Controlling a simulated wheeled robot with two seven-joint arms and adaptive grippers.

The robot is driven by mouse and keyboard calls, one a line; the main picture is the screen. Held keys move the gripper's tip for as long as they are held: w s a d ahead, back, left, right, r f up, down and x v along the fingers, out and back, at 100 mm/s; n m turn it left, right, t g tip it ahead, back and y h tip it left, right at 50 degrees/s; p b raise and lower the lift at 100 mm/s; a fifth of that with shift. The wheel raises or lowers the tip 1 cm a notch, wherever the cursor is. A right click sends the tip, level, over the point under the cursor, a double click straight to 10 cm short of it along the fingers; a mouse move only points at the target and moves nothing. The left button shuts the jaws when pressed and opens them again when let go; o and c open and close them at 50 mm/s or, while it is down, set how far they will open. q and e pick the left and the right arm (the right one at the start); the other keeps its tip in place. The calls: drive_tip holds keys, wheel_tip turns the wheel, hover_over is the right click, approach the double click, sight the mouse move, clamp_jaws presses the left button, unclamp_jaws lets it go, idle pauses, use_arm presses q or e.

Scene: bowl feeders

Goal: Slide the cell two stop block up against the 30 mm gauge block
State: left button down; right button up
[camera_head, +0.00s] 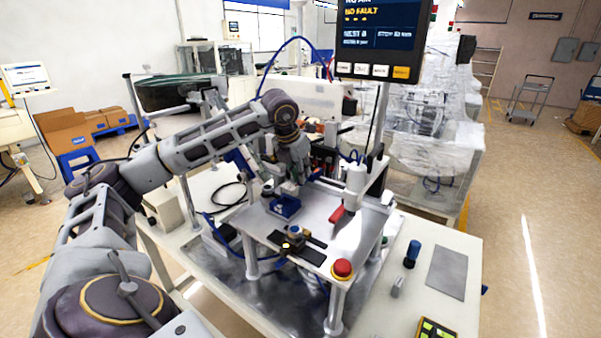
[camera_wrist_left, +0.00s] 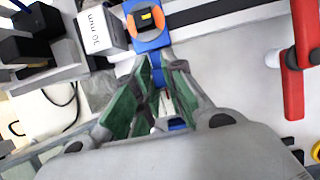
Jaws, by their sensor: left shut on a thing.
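My left gripper (camera_wrist_left: 157,82) has its green-padded fingers closed on a narrow blue part of the stop block (camera_wrist_left: 150,42). The block is blue with an orange ring and a dark and yellow centre on top. The white-faced 30 mm gauge block (camera_wrist_left: 100,28) is just left of it in the left wrist view, its label upside down. The two look very close; I cannot tell whether they touch. In the head view my left gripper (camera_head: 291,184) is low over the raised plate, and the fingers hide what they hold. My right gripper is out of view.
A red-handled clamp (camera_head: 337,214) stands to the right. Nearer the front are a dark fixture with a blue knob (camera_head: 294,232) and a red emergency button (camera_head: 342,268). A display (camera_head: 381,38) stands above.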

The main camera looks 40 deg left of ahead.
use_arm(q)
drive_tip(key=shift+a, duration=0.5)
drive_tip(key=shift+s+a+b, duration=0.1)
drive_tip(key=shift+a+b, duration=0.25)
drive_tip(key=shift+a, duration=0.05)
drive_tip(key=shift+a+r, duration=0.1)
drive_tip(key=shift+a, duration=0.15)
drive_tip(key=c, duration=1.6)
unclamp_jaws()
drive_tip(key=shift+a, duration=0.1)
drive_tip(key=shift+o, duration=0.6)
drive_tip(key=shift+s+r, duration=0.25)
drive_tip(key=shift+r, duration=0.4)
drive_tip(key=v, duration=1)
drive_tip(key=shift+s+r, duration=0.2)
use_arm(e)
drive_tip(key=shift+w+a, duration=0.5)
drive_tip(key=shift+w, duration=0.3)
